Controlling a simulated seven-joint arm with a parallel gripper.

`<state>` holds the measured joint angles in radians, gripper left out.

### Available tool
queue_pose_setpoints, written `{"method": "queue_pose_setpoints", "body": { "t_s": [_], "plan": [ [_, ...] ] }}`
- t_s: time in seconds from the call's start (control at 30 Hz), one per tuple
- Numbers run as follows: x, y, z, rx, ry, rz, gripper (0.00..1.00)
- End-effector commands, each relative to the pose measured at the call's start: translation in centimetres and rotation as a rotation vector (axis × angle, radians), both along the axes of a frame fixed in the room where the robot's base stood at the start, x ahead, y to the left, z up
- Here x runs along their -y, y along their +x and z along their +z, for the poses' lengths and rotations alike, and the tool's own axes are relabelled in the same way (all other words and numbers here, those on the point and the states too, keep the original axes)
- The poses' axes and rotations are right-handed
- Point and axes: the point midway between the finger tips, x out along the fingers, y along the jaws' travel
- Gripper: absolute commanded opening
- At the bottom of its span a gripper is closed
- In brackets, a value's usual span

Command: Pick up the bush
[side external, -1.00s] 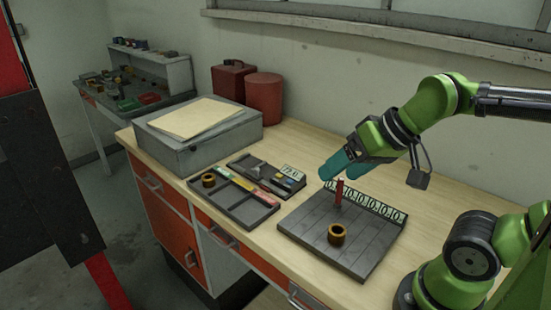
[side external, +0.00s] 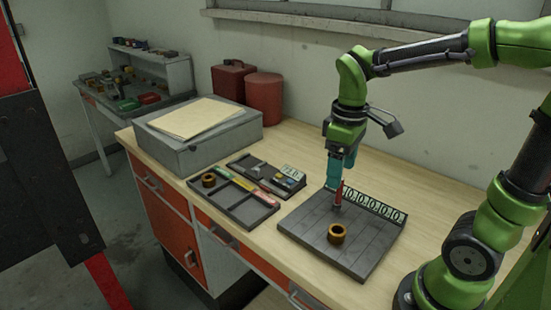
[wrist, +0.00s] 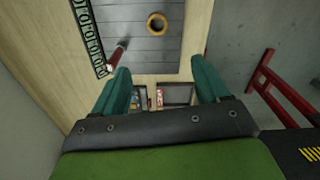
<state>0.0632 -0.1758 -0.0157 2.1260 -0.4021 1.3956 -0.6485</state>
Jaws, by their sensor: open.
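A brass-coloured ring, the bush (side external: 337,233), lies on the front part of a dark grey slatted board (side external: 318,250). A second similar ring (side external: 208,180) sits in the back-left compartment of a dark tray (side external: 236,205). My gripper (side external: 338,176) points down over the back of the board, behind and above the bush, close to an upright red pin (side external: 339,194). In the wrist view its teal fingers (wrist: 162,64) are apart with nothing between them. There the bush (wrist: 157,22) lies ahead of the fingers, and the red pin (wrist: 118,54) is near the left fingertip.
A second dark tray (side external: 265,175) with small parts lies behind the first. A grey box (side external: 198,135) and red canisters (side external: 263,97) stand further back. Bare wood surrounds the board.

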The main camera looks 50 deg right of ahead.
Motion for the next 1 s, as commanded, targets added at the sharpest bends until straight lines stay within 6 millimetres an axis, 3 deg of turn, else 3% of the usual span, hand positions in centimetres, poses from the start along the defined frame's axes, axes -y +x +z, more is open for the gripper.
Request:
{"method": "queue_pose_setpoints", "body": {
  "t_s": [0.17,0.6,0.87,1.0],
  "plan": [
    [-0.1,-0.4,-1.4,-0.019,0.002,0.047,0.75],
    [0.0,-0.5,-10.2,-0.017,0.003,0.044,0.75],
    [0.1,-0.5,-12.2,-0.014,0.003,0.043,0.75],
    [0.5,-1.0,-14.2,-0.018,0.003,0.041,0.75]
  ]
}}
